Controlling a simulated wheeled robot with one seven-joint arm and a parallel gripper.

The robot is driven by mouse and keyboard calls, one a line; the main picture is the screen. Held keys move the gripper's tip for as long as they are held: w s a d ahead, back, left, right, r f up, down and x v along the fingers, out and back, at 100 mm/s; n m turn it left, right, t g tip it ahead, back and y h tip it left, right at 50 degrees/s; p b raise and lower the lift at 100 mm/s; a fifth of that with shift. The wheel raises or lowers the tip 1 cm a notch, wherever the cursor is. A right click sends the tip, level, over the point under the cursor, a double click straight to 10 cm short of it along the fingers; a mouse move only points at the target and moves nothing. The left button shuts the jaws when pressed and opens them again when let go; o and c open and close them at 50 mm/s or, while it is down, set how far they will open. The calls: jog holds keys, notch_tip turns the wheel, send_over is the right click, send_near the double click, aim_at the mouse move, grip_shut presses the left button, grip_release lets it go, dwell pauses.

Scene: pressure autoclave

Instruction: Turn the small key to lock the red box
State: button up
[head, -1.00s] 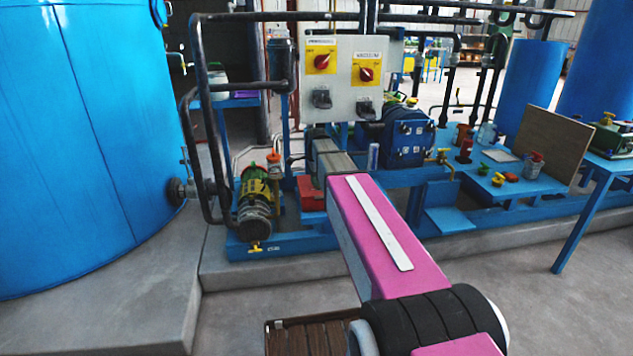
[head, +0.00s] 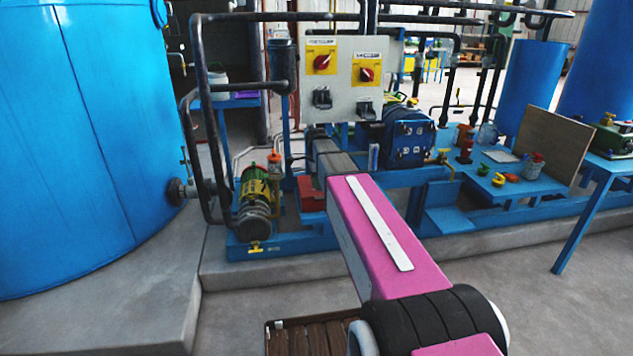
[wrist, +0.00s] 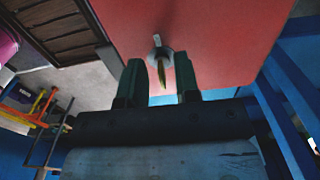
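The red box (head: 312,192) sits on the blue platform behind my arm in the head view, partly hidden by it. In the wrist view its red face (wrist: 215,45) fills the upper middle. A small key (wrist: 161,75), brass-coloured, sticks out of a round silver lock (wrist: 157,55) on that face. My gripper (wrist: 160,80) has its two dark green fingers apart, one on each side of the key. Gaps show between the key and both fingers, so it appears not gripped. The gripper is hidden behind my pink arm in the head view.
A green and yellow motor (head: 256,205) stands left of the box. A grey panel (head: 345,80) with red switches rises behind it. A blue pump (head: 408,138) and a blue bench with small valves (head: 498,180) lie to the right. Blue frame bars (wrist: 285,85) edge the box in the wrist view.

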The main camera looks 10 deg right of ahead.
notch_tip(320, 180, up, 11)
dwell(0.7)
jog(key=shift+f, duration=0.1)
